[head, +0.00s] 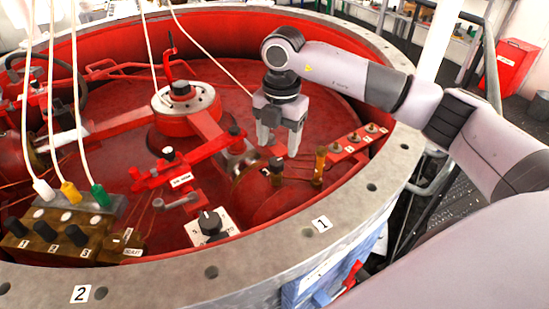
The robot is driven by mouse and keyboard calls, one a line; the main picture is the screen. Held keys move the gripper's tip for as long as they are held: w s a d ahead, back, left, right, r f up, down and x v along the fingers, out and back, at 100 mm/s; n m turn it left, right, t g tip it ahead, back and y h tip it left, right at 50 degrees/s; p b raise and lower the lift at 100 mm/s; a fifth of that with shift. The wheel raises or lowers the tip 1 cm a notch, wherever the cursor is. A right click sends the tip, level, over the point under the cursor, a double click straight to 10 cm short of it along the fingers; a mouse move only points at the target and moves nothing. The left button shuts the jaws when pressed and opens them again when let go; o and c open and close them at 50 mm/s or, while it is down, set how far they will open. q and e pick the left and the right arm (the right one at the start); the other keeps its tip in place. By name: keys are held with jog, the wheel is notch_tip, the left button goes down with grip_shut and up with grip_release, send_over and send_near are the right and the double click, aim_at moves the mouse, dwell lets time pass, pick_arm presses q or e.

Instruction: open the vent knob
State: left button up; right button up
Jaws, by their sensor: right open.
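My right gripper (278,143) hangs over the right part of the red deck, fingers pointing down, apart and empty. Below it a small black knob (276,165) sits on a brass-coloured fitting. An upright brass-yellow valve piece (320,164) stands to its right. A black rotary knob (210,222) sits on a white plate nearer the front. No label that I can read says vent, so I cannot tell which of these is the vent knob. The gripper does not appear to touch any of them. My left gripper is not in view.
A grey bolted rim (250,263) surrounds the recessed deck. A brass block with black knobs (46,231) and white, yellow and green plugs (70,192) with cables stand at left. A red lever arm (190,160) crosses the middle. Several small knobs (354,137) line the right.

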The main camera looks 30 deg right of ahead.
aim_at(277, 161)
jog(key=shift+w+a+f, duration=0.1)
jog(key=shift+f, duration=2.55)
jog(key=c, duration=1)
